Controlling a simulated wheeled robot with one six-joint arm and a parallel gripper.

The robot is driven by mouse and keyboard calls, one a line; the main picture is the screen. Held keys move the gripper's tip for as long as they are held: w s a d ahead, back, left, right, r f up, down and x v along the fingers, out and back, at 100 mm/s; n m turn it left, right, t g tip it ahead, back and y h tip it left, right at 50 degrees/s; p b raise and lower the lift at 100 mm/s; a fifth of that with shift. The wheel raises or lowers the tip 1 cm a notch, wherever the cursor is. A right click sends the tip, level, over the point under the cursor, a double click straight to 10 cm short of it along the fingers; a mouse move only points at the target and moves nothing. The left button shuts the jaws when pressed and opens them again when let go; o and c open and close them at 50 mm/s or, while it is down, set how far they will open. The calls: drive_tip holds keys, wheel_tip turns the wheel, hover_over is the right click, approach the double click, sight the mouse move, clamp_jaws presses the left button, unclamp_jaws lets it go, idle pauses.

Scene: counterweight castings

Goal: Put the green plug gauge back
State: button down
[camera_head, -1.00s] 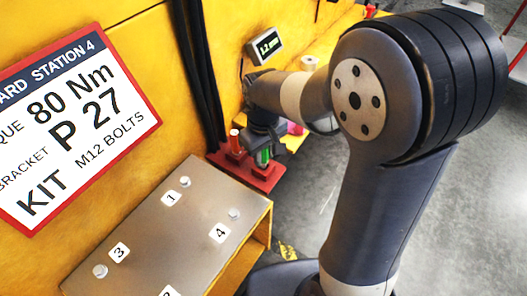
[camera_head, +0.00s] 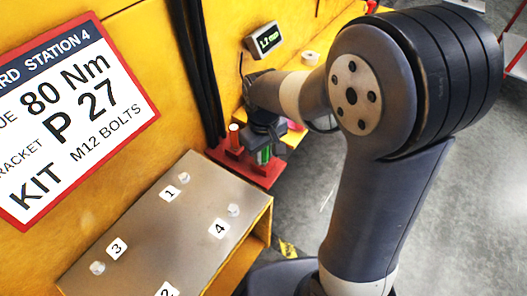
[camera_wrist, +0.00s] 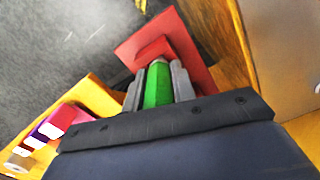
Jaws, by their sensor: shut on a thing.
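The green plug gauge (camera_head: 264,156) is between the fingers of my gripper (camera_head: 265,150), which is shut on it. The wrist view shows the gauge (camera_wrist: 157,86) as a green cylinder between the two grey fingers (camera_wrist: 157,90). A red stand (camera_head: 262,176) is below and around the gauge in the head view. In the wrist view the stand (camera_wrist: 196,62) is beyond the fingertips, with a raised red block in line with the gauge. The gauge's lower end is hidden, so I cannot tell whether it is seated.
A metal plate with numbered labels (camera_head: 150,225) is in front. Black cables (camera_head: 203,75) hang on the yellow wall.

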drive_tip(key=shift+f, duration=0.25)
idle(0.5)
drive_tip(key=c, duration=1.1)
unclamp_jaws()
wheel_tip(320, 180, up, 10)
drive_tip(key=shift+r, duration=0.25)
wheel_tip(320, 180, up, 7)
drive_tip(key=p, duration=0.7)
drive_tip(key=shift+r, duration=0.15)
wheel_tip(320, 180, down, 8)
drive_tip(key=b, duration=0.7)
drive_tip(key=shift+r, duration=0.1)
drive_tip(key=shift+f, duration=1)
